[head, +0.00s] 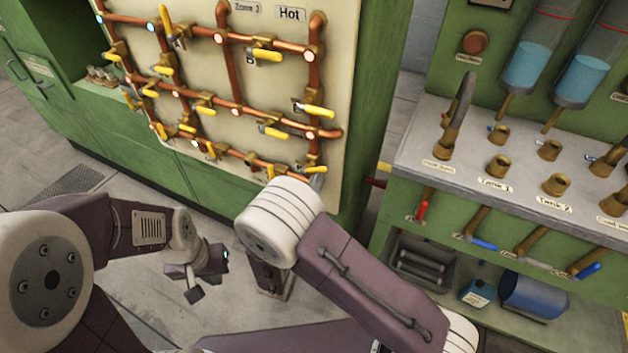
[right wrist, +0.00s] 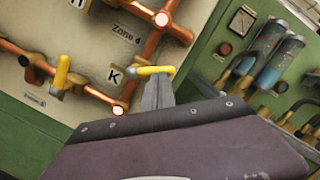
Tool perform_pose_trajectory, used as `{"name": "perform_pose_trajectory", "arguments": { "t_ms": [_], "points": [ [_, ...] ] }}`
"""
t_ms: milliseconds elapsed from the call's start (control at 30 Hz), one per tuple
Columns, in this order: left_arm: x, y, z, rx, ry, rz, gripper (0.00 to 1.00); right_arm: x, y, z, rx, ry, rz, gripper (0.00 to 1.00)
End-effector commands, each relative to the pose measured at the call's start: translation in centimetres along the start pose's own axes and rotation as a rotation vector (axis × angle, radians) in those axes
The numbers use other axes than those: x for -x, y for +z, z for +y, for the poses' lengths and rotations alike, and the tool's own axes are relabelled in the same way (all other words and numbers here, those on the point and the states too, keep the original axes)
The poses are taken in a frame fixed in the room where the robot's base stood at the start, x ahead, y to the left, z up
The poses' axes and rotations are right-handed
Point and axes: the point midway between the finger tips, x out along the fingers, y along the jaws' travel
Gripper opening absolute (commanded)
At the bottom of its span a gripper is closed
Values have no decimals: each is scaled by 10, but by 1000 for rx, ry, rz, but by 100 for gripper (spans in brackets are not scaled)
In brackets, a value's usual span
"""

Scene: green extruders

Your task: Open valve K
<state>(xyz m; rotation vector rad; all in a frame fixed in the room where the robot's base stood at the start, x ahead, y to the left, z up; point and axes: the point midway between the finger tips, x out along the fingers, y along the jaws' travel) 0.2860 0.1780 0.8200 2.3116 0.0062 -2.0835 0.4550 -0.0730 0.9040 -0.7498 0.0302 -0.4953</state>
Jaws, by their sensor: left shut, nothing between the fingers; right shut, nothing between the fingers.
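Valve K has a yellow lever handle (right wrist: 152,70) beside the label K (right wrist: 115,75) in the right wrist view. The lever lies roughly crosswise to the copper pipe above it. In the head view the valve (head: 314,169) is at the panel's lower right, partly hidden by my right arm. My right gripper (right wrist: 158,88) is shut and empty, its grey fingertips at the lever's underside; I cannot tell whether they touch. In the head view it is mostly hidden behind my right arm's white joint. My left gripper (head: 194,294) is shut and empty, low over the floor, away from the panel.
The pale panel (head: 345,60) carries copper pipes with several other yellow valve levers and lit indicators. Another yellow lever (right wrist: 62,72) stands left of K in the right wrist view. A green bench with tanks (head: 530,65) and a grey top (head: 425,125) stands right.

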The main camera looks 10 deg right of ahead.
Motion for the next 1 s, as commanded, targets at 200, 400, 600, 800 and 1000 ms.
{"name": "perform_pose_trajectory", "arguments": {
  "t_ms": [200,400,600,800,1000],
  "points": [
    [35,-4,1,0,0,0,0,-2,10,-8,130,25,1,0],
    [57,-6,1,0,0,0,0,-3,14,-9,240,48,1,0],
    [76,-8,2,0,0,0,0,-4,18,-10,347,69,0,0],
    [93,-10,2,0,0,0,0,-4,21,-12,448,89,1,0],
    [106,-11,2,0,0,0,0,-5,24,-12,540,108,1,0]
  ]
}}
